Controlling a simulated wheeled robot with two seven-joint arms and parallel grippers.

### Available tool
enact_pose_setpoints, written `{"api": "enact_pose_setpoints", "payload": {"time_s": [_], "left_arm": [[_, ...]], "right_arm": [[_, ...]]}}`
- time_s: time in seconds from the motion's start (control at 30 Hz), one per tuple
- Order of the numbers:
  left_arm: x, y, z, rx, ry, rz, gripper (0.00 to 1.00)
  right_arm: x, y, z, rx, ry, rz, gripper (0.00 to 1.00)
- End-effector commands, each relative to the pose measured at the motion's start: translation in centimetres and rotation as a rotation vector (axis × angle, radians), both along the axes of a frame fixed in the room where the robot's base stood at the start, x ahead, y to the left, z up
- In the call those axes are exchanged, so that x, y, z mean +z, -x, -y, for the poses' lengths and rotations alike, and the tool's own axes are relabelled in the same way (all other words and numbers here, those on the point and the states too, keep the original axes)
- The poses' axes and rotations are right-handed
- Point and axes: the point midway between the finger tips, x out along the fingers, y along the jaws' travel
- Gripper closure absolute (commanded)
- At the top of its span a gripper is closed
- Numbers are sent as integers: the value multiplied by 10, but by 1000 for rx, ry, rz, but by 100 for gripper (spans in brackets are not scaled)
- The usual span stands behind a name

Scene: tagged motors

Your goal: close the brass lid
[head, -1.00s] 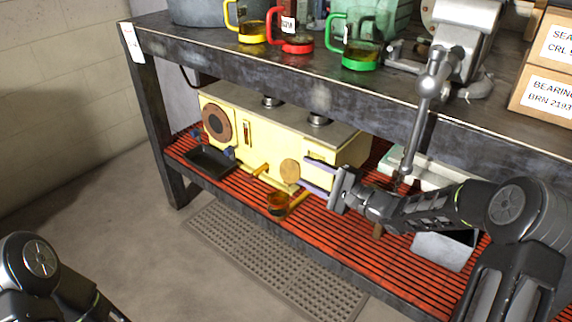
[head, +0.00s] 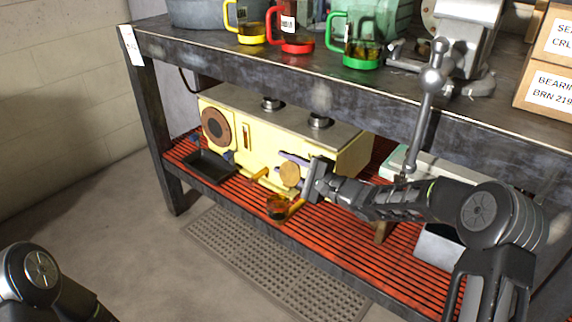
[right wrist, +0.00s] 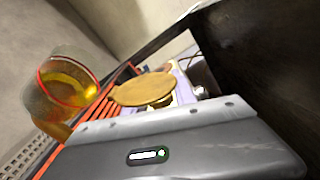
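The brass lid (head: 290,174) is a round tan disc at the lower front of the cream-yellow machine (head: 275,135) on the lower shelf. It also shows in the right wrist view (right wrist: 143,89), seen at a slant, with a lavender finger partly hidden behind it. My right gripper (head: 294,169) has come in from the right and is at the lid. Its lavender fingers look spread, one along the lid's upper side and the other mostly hidden. I cannot tell whether they touch the lid. My left gripper is out of view; only part of my left arm shows.
An amber cup (head: 278,207) with a yellow-orange handle stands just below the lid, close to my right gripper; it also shows in the right wrist view (right wrist: 66,84). A black tray (head: 209,167) lies left on the red slatted shelf (head: 330,232). The workbench top (head: 190,44) overhangs.

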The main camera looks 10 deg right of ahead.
Motion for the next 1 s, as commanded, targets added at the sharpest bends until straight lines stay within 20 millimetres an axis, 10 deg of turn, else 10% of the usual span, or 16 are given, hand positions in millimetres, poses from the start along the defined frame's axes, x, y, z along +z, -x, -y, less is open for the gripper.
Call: {"api": "enact_pose_setpoints", "payload": {"time_s": [0.37,1.0], "left_arm": [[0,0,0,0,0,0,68],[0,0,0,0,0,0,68]], "right_arm": [[0,0,0,0,0,0,100],[-1,0,0,0,1,-1,100]]}}
